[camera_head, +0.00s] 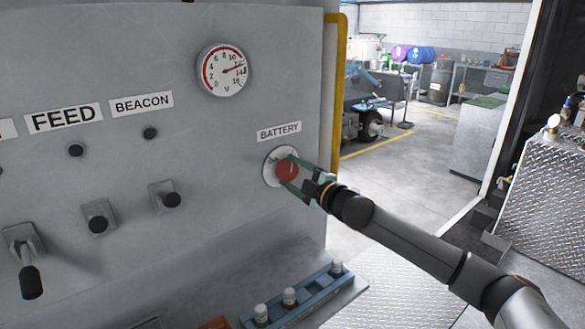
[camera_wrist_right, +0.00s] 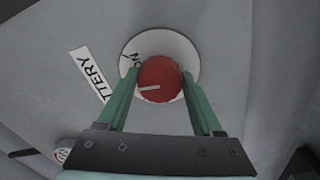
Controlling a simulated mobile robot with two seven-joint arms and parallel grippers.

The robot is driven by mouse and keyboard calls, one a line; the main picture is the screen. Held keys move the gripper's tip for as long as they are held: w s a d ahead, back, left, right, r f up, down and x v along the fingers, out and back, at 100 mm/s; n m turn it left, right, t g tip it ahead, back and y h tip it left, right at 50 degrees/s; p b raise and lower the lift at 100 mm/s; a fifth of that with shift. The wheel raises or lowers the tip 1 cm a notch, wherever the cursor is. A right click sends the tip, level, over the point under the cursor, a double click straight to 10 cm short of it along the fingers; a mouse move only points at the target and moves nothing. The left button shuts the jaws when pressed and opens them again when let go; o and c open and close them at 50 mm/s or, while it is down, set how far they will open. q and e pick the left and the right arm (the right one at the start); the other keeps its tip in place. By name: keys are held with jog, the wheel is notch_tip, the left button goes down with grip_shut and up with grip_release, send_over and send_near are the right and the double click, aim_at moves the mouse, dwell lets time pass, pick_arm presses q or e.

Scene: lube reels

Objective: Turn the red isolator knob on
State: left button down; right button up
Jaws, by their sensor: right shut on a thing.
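The red isolator knob (camera_head: 287,170) sits on a round white plate (camera_head: 271,174) under the BATTERY label (camera_head: 279,131) on the grey panel. My right gripper (camera_head: 289,173) reaches it from the right, with its green fingers on either side of the knob. In the right wrist view, the knob (camera_wrist_right: 158,80) is between the fingertips of the right gripper (camera_wrist_right: 160,84), and its white pointer line points left. Part of the word ON shows on the plate (camera_wrist_right: 160,43) at the upper left of the knob. The rest of the plate's lettering is hidden or unreadable. My left gripper is not in view.
A round gauge (camera_head: 223,71) is on the panel above left. Switches and a lever (camera_head: 30,275) stick out at the left. A yellow rail (camera_head: 338,90) runs along the panel's right edge.

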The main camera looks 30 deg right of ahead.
jog(key=m+p, duration=0.1)
jog(key=m, duration=0.2)
jog(key=shift+m, duration=0.4)
jog(key=shift+a+f+m+p, duration=0.1)
jog(key=shift+m+p, duration=0.35)
jog(key=shift+m, duration=1.35)
jog(key=o, duration=1.4)
jog(key=shift+c, duration=0.2)
jog(key=shift+s, duration=0.15)
jog(key=shift+s+f, duration=0.1)
jog(key=shift+s, duration=0.15)
jog(key=s+d+b, duration=0.1)
jog(key=s+b, duration=0.1)
jog(key=s, duration=0.9)
jog(key=shift+s+b, duration=0.3)
jog(key=shift+s, duration=0.05)
